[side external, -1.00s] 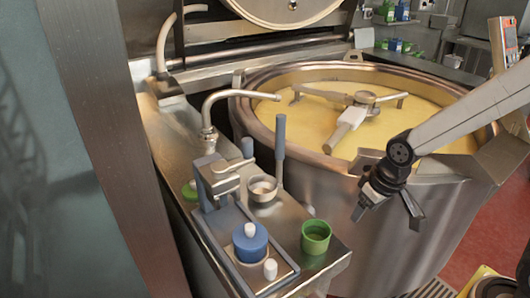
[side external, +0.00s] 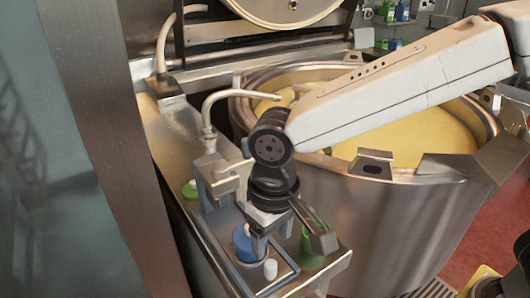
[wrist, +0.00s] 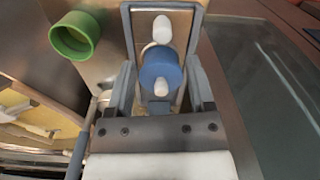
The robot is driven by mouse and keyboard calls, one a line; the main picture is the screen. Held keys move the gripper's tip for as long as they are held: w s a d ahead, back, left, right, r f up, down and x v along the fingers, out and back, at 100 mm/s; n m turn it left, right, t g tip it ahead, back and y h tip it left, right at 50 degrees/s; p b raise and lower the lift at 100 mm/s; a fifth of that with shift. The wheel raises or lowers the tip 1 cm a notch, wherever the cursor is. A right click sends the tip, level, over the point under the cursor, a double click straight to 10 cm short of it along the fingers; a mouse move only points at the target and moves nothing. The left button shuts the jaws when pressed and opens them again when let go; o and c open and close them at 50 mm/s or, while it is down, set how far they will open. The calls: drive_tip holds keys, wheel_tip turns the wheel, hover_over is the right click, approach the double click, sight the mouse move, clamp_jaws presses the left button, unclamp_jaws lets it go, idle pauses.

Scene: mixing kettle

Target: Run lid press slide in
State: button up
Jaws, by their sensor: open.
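The lid press (side external: 218,180) stands on the steel side shelf, with a metal slide tray (side external: 272,285) at its foot. The tray also shows in the wrist view (wrist: 183,10), ahead of my gripper. A round blue piece with a white knob (side external: 241,245) sits on the tray, and it shows in the wrist view (wrist: 160,68). A white handle knob (side external: 270,269) stands at the tray's front end. My gripper (side external: 288,242) is open above the tray. In the wrist view its fingers (wrist: 160,78) appear either side of the blue piece; contact cannot be told.
A green cup (wrist: 75,36) stands beside the tray; my gripper partly hides it in the side view (side external: 309,240). A bent steel spout (side external: 228,97) rises behind the press. The large kettle (side external: 345,205) of yellow liquid stands to the right.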

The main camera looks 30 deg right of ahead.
sight(270, 263)
drive_tip(key=shift+s+a, duration=0.1)
drive_tip(key=shift+a, duration=0.05)
drive_tip(key=shift+f, duration=3.9)
clamp_jaws()
